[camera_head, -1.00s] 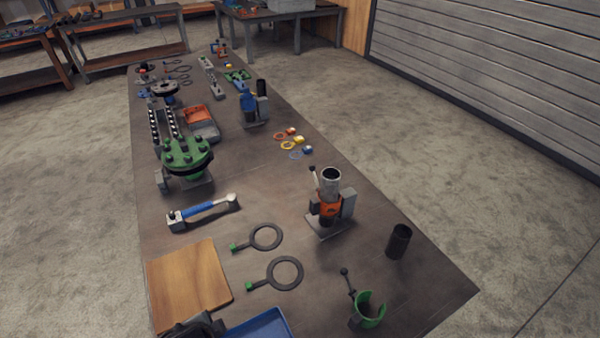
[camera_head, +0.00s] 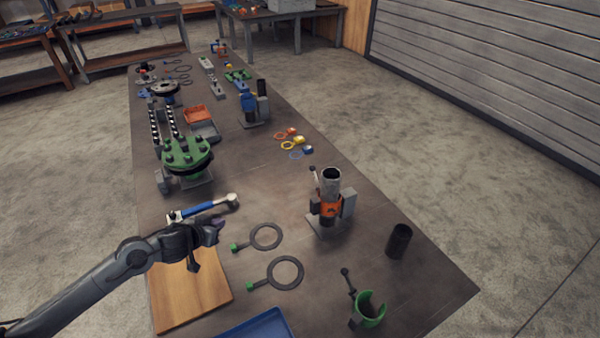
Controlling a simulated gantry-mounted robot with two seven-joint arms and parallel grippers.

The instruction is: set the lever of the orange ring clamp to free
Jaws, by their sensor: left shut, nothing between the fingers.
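The orange ring clamp (camera_head: 329,209) sits around a grey upright pipe (camera_head: 331,183) on a small stand at the right middle of the table. Its lever (camera_head: 315,178) is thin with a dark knob and points up at the pipe's left side. My left gripper (camera_head: 205,256) is shut and empty above the wooden board, well to the left of the clamp and apart from it. My right gripper is not in view.
A blue-handled torque wrench (camera_head: 204,209) lies behind my left gripper. Two dark ring spanners (camera_head: 283,273) lie between gripper and clamp. A green clamp (camera_head: 369,309) and a dark pipe piece (camera_head: 399,241) stand at the right front. A blue tray (camera_head: 262,326) is at the front edge.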

